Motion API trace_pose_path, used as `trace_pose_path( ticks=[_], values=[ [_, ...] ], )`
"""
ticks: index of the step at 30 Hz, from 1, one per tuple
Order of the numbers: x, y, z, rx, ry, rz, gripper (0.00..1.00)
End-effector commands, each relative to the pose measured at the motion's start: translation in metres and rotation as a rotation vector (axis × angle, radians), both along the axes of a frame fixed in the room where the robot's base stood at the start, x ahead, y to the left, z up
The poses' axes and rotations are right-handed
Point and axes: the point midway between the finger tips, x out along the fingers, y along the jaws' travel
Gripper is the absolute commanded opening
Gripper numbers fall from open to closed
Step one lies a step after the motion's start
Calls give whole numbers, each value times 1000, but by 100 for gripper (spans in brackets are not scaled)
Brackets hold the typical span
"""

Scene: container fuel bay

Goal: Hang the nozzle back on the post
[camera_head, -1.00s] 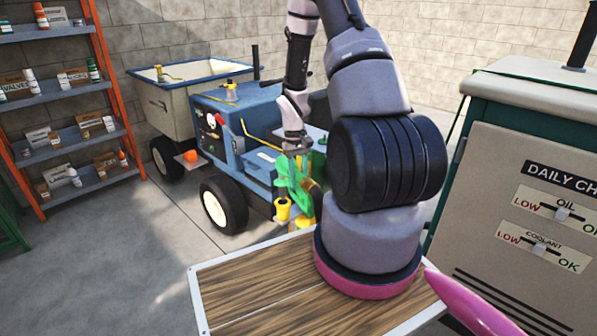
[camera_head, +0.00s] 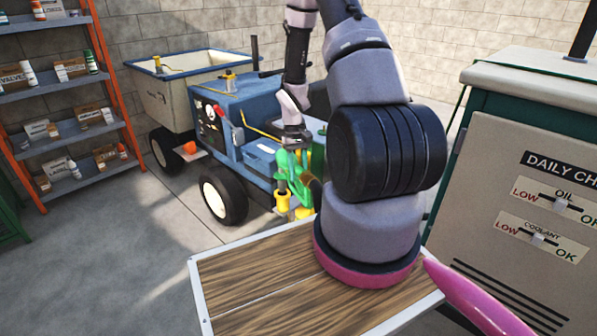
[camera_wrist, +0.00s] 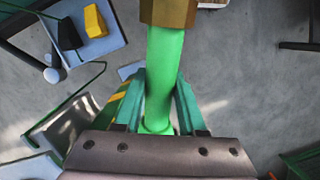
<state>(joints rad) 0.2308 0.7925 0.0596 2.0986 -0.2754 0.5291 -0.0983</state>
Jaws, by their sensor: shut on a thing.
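My gripper (camera_head: 292,150) is shut on the green nozzle (camera_wrist: 162,65), out over the floor beside the blue tractor. In the wrist view its teal fingers lie on both sides of the green tube, which runs up the picture to a brass collar (camera_wrist: 170,11). In the head view the nozzle is small and partly hidden by my arm. Yellow parts (camera_head: 281,199) show just below it; whether they belong to the nozzle or to something behind it I cannot tell. I cannot clearly make out the post.
The blue tractor (camera_head: 230,105) and its cream trailer (camera_head: 165,102) stand behind and left of my gripper. Orange-framed shelves (camera_head: 50,90) are at the left. The floor (camera_head: 120,265) at the lower left is clear.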

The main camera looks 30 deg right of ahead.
Motion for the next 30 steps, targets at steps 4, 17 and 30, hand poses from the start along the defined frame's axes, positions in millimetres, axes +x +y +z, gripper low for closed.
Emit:
trace_pose_path(
  ticks=[4, 17, 30],
  values=[
    [0, 0, 0, 0, -1, 0, 0],
    [1, 0, -18, 0, -1, 0, 0],
    [1, 0, -29, 0, -1, 0, 0]
  ],
)
